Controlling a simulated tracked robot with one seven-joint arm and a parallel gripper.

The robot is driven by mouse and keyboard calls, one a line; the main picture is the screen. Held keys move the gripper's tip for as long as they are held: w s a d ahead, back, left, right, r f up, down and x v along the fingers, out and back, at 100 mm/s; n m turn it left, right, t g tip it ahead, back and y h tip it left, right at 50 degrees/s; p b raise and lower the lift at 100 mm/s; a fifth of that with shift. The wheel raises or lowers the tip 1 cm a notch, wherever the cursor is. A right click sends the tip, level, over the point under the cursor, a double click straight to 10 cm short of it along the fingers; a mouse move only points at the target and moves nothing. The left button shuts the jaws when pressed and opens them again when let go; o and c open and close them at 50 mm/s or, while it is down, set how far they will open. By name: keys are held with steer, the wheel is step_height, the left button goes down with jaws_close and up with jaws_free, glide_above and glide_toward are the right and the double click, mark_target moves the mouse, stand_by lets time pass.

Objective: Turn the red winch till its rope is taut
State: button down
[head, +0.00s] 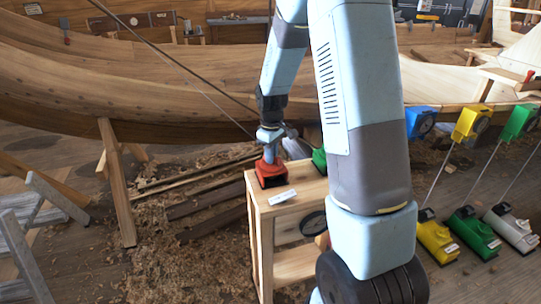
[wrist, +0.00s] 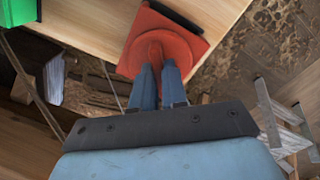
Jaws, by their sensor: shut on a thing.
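The red winch (head: 271,174) sits on the top of a small wooden stand (head: 284,193), left of my arm in the head view. It also shows in the wrist view (wrist: 143,36) as a red body with a rounded red part between my fingers. My gripper (head: 270,150) comes down on it from above. In the wrist view my gripper (wrist: 159,82) has its two blue fingers closed on that red part. A thin pale line (head: 205,97) runs straight from the upper left down towards the winch; its lower end is hidden near my gripper.
A green winch (head: 319,158) stands right of the red one, partly behind my arm. Yellow, green and white units (head: 436,238) with rods stand at the right. The planked hull (head: 120,75) fills the back, with a wooden prop (head: 117,180). A grey trestle (head: 22,250) stands front left.

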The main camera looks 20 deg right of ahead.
steer(key=m, duration=0.4)
steer(key=shift+m, duration=0.3)
steer(key=m, duration=0.4)
steer(key=shift+m, duration=0.3)
steer(key=c, duration=1.2)
jaws_free()
steer(key=shift+o, duration=0.2)
steer(key=shift+r, duration=0.1)
step_height(320, 180, up, 14)
steer(key=shift+f, duration=0.25)
